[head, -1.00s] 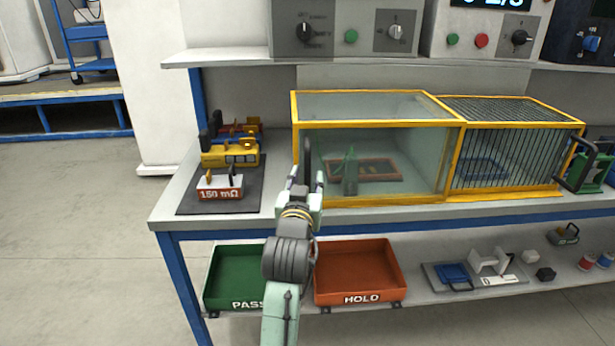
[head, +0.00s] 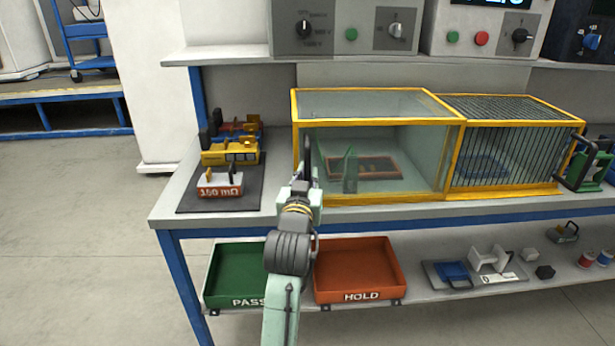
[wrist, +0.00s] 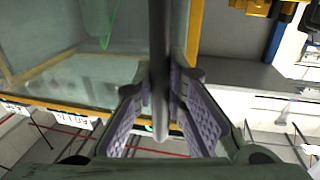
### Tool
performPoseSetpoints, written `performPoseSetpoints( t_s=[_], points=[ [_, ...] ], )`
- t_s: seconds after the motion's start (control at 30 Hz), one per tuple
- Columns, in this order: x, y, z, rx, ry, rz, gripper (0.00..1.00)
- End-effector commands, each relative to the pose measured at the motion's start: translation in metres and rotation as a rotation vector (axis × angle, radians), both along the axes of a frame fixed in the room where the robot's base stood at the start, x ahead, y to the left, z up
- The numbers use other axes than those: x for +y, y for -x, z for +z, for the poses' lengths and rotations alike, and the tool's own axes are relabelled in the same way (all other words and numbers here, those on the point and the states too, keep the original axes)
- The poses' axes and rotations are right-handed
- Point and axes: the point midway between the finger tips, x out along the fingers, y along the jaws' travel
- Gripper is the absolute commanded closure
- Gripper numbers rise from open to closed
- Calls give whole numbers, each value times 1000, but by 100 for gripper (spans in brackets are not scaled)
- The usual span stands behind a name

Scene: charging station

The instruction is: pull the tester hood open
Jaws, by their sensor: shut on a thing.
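The tester hood (head: 400,104) is a clear box with a yellow frame on the bench. It looks shut. A dark upright bar handle (head: 307,150) stands at the left of its front. My gripper (head: 306,180) is at the lower part of this handle. In the wrist view, the bar (wrist: 159,60) runs between the purple pads of my gripper (wrist: 165,90), which is shut on it. Through the glass I see a green upright part (head: 350,170) and a brown-rimmed tray (head: 388,176). My fingers hide the handle's lower end.
A barred yellow cage (head: 515,150) adjoins the hood on the right, with its own dark handle (head: 574,165). A mat (head: 190,208) with several testing blocks lies left. A green PASS bin (head: 225,275) and an orange HOLD bin (head: 350,270) sit below. Instruments line the upper shelf.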

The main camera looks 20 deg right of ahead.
Motion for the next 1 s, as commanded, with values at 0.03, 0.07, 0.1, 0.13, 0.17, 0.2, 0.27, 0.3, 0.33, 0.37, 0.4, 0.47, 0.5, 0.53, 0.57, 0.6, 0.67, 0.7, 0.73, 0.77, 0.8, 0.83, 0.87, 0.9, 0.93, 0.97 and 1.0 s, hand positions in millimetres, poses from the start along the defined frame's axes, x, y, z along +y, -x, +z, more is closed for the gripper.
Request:
performPoseSetpoints(
  t_s=[0.03,0.07,0.1,0.13,0.17,0.2,0.27,0.3,0.33,0.37,0.4,0.47,0.5,0.53,0.57,0.6,0.67,0.7,0.73,0.77,0.8,0.83,0.87,0.9,0.93,0.97,1.0],
  points=[
    [0,0,0,0,0,0,100],
    [0,0,0,0,0,0,100],
    [0,0,0,0,0,0,100],
    [0,0,0,0,0,0,100],
    [0,0,0,0,0,0,100],
    [0,0,0,0,0,0,100],
    [0,0,0,0,0,0,100],
    [0,0,0,0,0,0,100],
    [0,0,0,0,0,0,100],
    [0,0,0,0,0,0,100],
    [0,0,0,0,0,0,100],
    [0,0,0,0,0,0,100],
    [0,0,0,0,0,0,100],
    [0,0,0,0,0,0,100],
    [0,0,0,0,0,0,100],
    [-1,0,0,1,0,-1,100],
    [-5,1,0,1,0,-2,100],
    [-8,1,0,1,0,-3,100],
    [-11,1,0,0,-1,-3,100],
    [-15,2,1,0,-1,-5,100],
    [-23,3,1,0,-1,-7,100],
    [-28,3,1,1,0,-8,100],
    [-35,4,1,0,-1,-9,100],
    [-45,6,2,0,-1,-10,100],
    [-53,7,2,1,-2,-11,100],
    [-62,8,2,1,-3,-10,100],
    [-74,11,2,0,-2,-11,100]
  ],
)
